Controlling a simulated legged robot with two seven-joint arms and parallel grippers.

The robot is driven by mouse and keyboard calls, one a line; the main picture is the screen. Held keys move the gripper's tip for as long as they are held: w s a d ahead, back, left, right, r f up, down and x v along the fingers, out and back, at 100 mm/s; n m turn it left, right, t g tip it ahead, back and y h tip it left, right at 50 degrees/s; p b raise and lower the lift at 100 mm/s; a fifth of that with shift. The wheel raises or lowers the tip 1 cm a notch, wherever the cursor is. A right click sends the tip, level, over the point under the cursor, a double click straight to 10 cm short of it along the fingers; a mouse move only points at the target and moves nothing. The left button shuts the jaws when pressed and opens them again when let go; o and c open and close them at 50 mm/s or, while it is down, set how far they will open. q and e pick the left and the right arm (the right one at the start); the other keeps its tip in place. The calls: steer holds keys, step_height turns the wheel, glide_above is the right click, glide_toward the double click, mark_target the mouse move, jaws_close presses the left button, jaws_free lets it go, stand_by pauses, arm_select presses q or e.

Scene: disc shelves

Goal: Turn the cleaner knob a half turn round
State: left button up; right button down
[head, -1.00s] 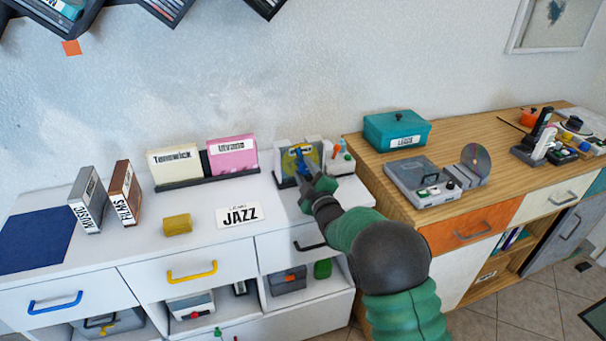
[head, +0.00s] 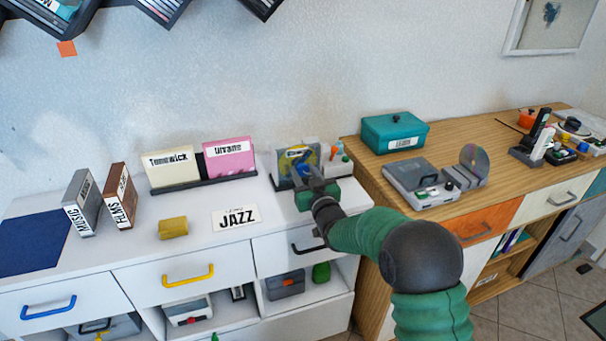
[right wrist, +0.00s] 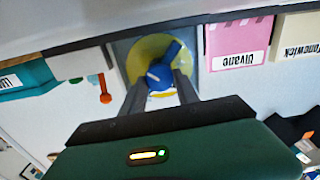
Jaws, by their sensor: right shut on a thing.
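The cleaner is a small grey unit (head: 281,165) at the right end of the white counter. Its front carries a yellow disc (right wrist: 138,58) with a blue knob (right wrist: 160,76) that has a pale pointer line. In the head view the knob (head: 298,160) is partly hidden by my right gripper (head: 310,170). In the right wrist view the two fingers (right wrist: 160,90) stand on either side of the knob's lower part, shut on it. My left gripper is in neither view.
Pink (head: 229,158) and cream (head: 171,168) sleeves stand left of the cleaner. A jazz card (head: 236,217) and yellow block (head: 173,227) lie in front. Small coloured tools (head: 338,152) stand close on its right. A teal box (head: 394,133) sits on the wooden cabinet.

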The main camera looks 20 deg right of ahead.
steer(key=m, duration=0.2)
steer(key=f+m, duration=0.1)
steer(key=m, duration=0.1)
steer(key=shift+d+m, duration=0.15)
steer(key=shift+m, duration=0.15)
steer(key=m, duration=0.4)
steer(key=shift+f+m, duration=0.1)
steer(key=shift+m, duration=0.3)
steer(key=c, duration=1.4)
jaws_free()
steer(key=o, duration=0.5)
steer(key=shift+r, duration=0.25)
